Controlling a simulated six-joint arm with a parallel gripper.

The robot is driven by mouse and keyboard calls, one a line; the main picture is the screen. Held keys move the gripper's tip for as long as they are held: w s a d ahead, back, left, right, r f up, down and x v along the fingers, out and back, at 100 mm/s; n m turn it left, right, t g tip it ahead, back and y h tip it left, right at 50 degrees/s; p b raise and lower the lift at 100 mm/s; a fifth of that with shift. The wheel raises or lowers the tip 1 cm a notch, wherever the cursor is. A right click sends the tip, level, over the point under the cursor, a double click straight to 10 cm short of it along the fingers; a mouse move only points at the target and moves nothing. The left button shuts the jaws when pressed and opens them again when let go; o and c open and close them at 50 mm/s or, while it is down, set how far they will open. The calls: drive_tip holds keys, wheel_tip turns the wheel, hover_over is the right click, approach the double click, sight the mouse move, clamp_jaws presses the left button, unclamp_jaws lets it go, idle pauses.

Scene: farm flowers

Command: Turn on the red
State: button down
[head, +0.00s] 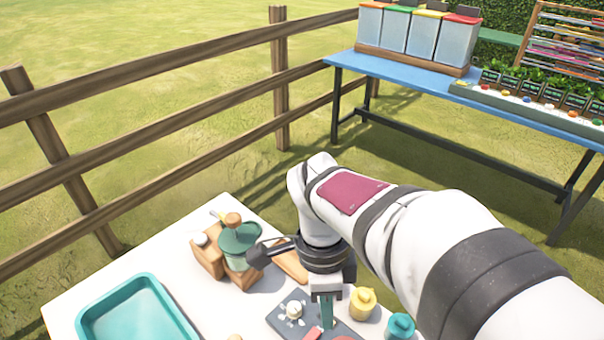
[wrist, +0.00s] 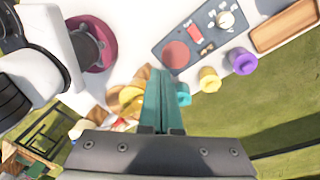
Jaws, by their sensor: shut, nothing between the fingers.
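A dark grey panel (head: 283,318) lies on the white table, partly hidden behind my gripper. It also shows in the wrist view (wrist: 208,43). On it are a red rectangular piece (head: 313,332), a red disc (wrist: 176,55) and a pale round knob-like piece (head: 293,310). The red rectangle is beside the disc in the wrist view (wrist: 194,33). My gripper (head: 325,318) points down over the panel with its teal fingers shut and empty. In the wrist view the fingertips (wrist: 159,72) appear just short of the red disc; I cannot tell whether they touch anything.
A yellow jar (head: 362,303) and a teal jar (head: 400,326) stand right of the panel. A purple jar (wrist: 243,62) and a wooden tray (wrist: 287,27) show in the wrist view. A green-topped wooden device (head: 239,243) and a teal tray (head: 90,326) are to the left.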

drive_tip(key=w+a+f+m+h, duration=0.2)
drive_tip(key=w+a+f+m, duration=0.1)
drive_tip(key=w+m, duration=0.4)
drive_tip(key=shift+w+a+f+m, duration=0.3)
drive_tip(key=shift+a+f+m, duration=0.1)
drive_tip(key=shift+f+m, duration=0.35)
approach(317, 331)
drive_tip(key=x, duration=0.5)
drive_tip(key=shift+s+d+f, duration=0.1)
drive_tip(key=shift+s+d, duration=0.1)
drive_tip(key=shift+s, duration=0.05)
drive_tip(key=shift+w+f, duration=0.1)
drive_tip(key=shift+f, duration=0.5)
